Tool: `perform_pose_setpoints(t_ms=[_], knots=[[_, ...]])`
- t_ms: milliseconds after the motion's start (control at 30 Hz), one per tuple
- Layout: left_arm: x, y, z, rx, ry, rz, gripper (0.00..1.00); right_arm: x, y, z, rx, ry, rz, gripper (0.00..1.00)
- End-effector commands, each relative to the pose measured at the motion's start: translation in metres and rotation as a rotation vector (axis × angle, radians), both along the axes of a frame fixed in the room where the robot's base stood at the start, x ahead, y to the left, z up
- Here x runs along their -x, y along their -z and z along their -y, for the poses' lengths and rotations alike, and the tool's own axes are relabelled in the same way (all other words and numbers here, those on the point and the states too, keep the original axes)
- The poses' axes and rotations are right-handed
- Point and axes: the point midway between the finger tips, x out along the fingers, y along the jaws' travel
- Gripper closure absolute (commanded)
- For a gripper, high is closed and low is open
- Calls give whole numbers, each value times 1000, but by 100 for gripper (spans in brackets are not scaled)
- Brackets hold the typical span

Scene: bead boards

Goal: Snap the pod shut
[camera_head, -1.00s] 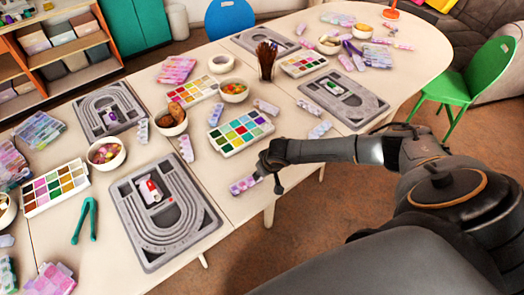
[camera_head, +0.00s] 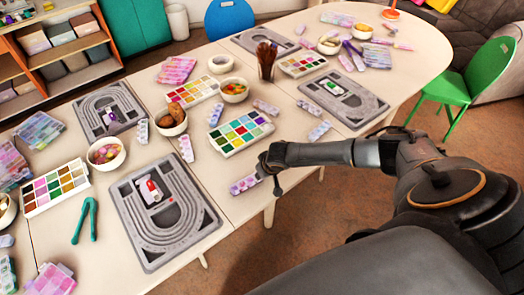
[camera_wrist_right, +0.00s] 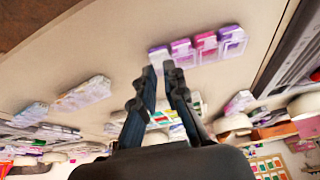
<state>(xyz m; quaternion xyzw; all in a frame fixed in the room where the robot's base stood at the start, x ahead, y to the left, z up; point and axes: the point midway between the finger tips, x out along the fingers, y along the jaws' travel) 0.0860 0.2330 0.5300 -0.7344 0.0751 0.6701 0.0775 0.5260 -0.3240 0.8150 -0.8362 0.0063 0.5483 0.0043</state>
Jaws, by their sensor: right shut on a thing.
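A pod strip (camera_head: 243,184) with several pink and purple compartments lies at the table's front edge in the head view. It also shows in the right wrist view (camera_wrist_right: 206,48), with lids that look closed on the pink compartments. My right gripper (camera_head: 268,170) is at the strip's right end. In the right wrist view its fingertips (camera_wrist_right: 164,68) are close together at the purple end compartment (camera_wrist_right: 158,56) and shut on it. The fingers partly hide that compartment, so I cannot tell how its lid stands. My left gripper is not in view.
A grey bead board (camera_head: 165,212) lies left of the strip. A palette of coloured beads (camera_head: 240,132) and a small pod strip (camera_head: 186,148) lie behind it. Another grey board (camera_head: 345,98) lies further right. Bare table surrounds the strip.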

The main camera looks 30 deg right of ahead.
Motion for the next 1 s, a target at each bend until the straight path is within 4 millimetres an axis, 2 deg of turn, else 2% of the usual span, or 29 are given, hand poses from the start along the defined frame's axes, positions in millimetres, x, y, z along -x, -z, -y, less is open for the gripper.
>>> perform_pose_setpoints(t_ms=[333,800,1000], knots=[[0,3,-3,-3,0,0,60,12,14,0,1,1,169,100],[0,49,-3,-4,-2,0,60,17,31,-1,5,2,444,100],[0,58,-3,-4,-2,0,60,17,30,0,7,1,497,100]])
